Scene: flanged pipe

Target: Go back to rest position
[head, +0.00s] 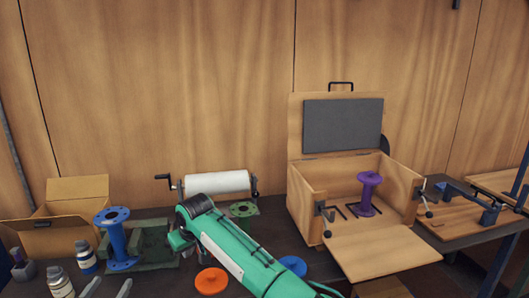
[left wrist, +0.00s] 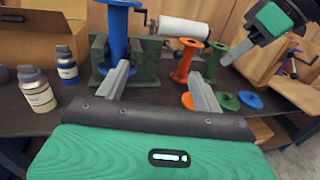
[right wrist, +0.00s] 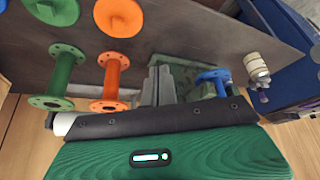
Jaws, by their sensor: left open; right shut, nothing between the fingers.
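My left gripper (head: 112,282) is low at the front left of the table in the head view, with only its fingertips showing. In the left wrist view its fingers (left wrist: 161,78) are spread and empty, in front of the blue flanged pipe (left wrist: 118,35). My right arm crosses the middle of the head view, and its gripper (head: 178,242) is beside the green fixture (head: 152,246). In the right wrist view my right gripper (right wrist: 158,75) is shut with nothing in it. The blue pipe (head: 117,240) stands upright at the green fixture, apart from both grippers.
A purple flanged pipe (head: 368,194) stands in the open wooden box (head: 305,205). An orange pipe (left wrist: 187,62) and a green pipe (right wrist: 62,75) stand behind my right arm. Orange (head: 211,281) and blue (head: 293,266) discs lie nearby. Bottles (head: 60,282) and a carton (head: 55,228) are at left.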

